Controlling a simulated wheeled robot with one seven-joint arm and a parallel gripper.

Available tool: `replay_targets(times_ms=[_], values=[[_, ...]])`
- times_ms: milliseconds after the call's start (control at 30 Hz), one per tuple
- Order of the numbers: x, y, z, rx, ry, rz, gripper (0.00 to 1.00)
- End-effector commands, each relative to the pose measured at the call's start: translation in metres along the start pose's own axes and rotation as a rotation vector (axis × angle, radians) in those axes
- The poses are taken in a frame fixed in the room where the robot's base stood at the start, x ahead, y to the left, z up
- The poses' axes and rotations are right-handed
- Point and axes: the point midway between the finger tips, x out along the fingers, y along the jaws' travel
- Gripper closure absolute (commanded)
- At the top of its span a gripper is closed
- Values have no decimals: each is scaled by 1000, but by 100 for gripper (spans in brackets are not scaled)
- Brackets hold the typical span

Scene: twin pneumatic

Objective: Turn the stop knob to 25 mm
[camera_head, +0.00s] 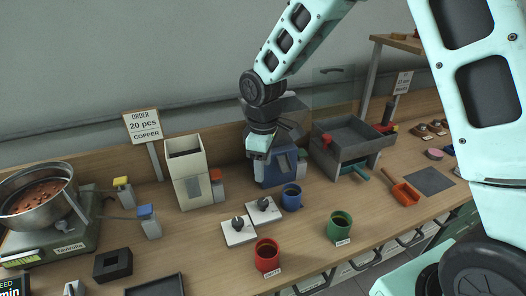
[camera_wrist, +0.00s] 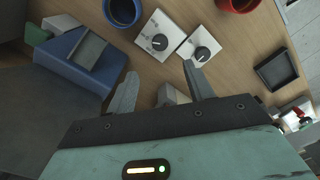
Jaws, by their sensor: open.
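Two white square plates with round dark knobs sit on the bench: the left knob (camera_head: 238,223) and the right knob (camera_head: 264,204) in the head view. Both also show in the wrist view, one knob (camera_wrist: 160,42) at upper middle and the other (camera_wrist: 202,54) right of it. Their markings are too small to read, so I cannot tell which is the stop knob or its setting. My gripper (camera_wrist: 160,68) is open and empty, its fingers apart and pointing toward the plates without touching either knob. In the head view my gripper (camera_head: 260,154) hangs behind the plates, over the blue machine.
The blue machine (camera_head: 278,170) stands behind the plates. A blue cup (camera_head: 292,200), a red cup (camera_head: 267,257) and a green cup (camera_head: 339,227) stand close by. A grey hopper (camera_head: 350,137) is at right, a beige bin (camera_head: 188,178) at left. Bare wood lies between the plates and the bin.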

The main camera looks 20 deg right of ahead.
Motion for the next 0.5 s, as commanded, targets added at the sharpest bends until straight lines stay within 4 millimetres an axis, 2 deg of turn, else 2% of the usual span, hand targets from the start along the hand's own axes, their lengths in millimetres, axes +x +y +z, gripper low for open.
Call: replay_targets(times_ms=[100,200,500], values=[[-22,1,0,2,3,2,48],[-36,1,-1,0,2,2,48],[-50,0,0,1,0,-1,48]])
